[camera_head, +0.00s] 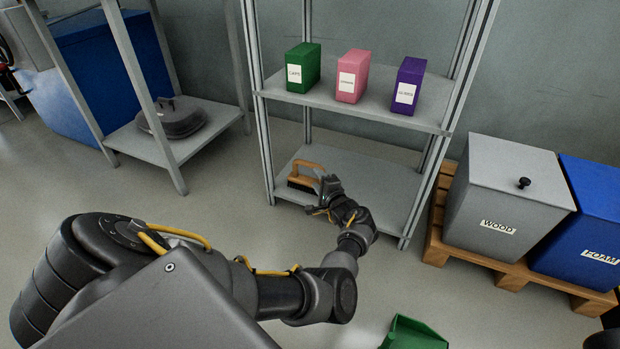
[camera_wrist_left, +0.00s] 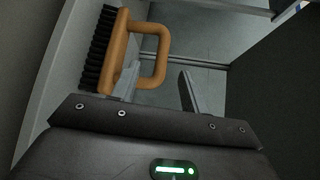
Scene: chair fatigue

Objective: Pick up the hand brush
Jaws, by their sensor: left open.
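The hand brush (camera_head: 306,170) has a wooden back and handle and dark bristles. It sits on the lower shelf (camera_head: 375,190) of the metal rack, near its left front. In the left wrist view the brush (camera_wrist_left: 117,50) is at the upper left, with its loop handle (camera_wrist_left: 160,58) just beyond the fingers. My left gripper (camera_head: 322,188) is at the brush's right front in the head view. My right gripper is not in view.
The upper shelf (camera_head: 425,117) holds green (camera_head: 303,67), pink (camera_head: 353,76) and purple (camera_head: 409,86) boxes above the brush. Grey WOOD (camera_head: 490,190) and blue FOAM (camera_head: 590,215) bins stand on a pallet at right. A green object (camera_head: 414,335) lies on the floor in front.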

